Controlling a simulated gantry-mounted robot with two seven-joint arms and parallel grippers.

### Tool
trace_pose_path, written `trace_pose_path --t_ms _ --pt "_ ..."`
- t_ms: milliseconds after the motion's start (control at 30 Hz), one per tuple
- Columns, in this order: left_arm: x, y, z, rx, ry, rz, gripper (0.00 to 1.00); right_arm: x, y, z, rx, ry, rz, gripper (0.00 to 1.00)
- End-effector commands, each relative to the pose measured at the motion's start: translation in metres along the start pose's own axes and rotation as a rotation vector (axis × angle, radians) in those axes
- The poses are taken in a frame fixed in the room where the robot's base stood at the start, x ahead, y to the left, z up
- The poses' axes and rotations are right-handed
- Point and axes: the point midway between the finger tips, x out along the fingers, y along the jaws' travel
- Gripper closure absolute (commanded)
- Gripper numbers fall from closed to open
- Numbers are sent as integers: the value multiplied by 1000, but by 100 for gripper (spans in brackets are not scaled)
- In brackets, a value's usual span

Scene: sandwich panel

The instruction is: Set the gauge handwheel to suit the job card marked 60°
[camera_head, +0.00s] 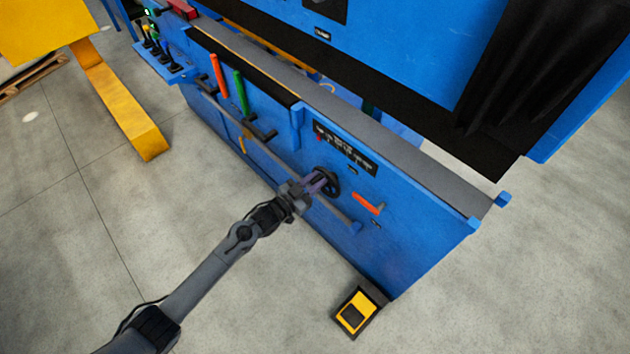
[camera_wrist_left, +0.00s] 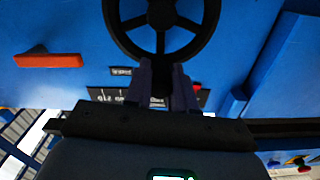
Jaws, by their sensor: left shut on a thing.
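The black spoked handwheel (camera_head: 333,180) is on the blue machine's front face. My left gripper (camera_head: 318,184) is at the wheel's near side and shut on it. In the left wrist view the wheel (camera_wrist_left: 161,15) fills the top centre, and the fingers (camera_wrist_left: 162,68) meet its rim at the lower edge. A dark gauge panel (camera_head: 345,148) with small white markings is just above the wheel; part of it shows behind the fingers in the wrist view. Its markings are too small to read in the head view. I cannot make out a card marked 60°. My right gripper is out of view.
An orange-red lever (camera_head: 368,204) is right of the wheel. A blue-tipped rail (camera_head: 335,211) runs below it. Orange (camera_head: 218,77) and green (camera_head: 240,93) handles stand to the left. A yellow foot pedal (camera_head: 356,312) is on the floor.

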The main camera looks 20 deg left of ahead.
Motion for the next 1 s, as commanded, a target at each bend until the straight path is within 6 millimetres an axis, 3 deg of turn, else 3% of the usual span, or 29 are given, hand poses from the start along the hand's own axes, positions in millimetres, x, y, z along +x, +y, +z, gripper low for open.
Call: trace_pose_path --t_ms 367,1000 --pt "0 5 -1 111 -1 0 100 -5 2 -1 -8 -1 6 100" --pt "0 35 7 678 0 0 100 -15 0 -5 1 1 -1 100"
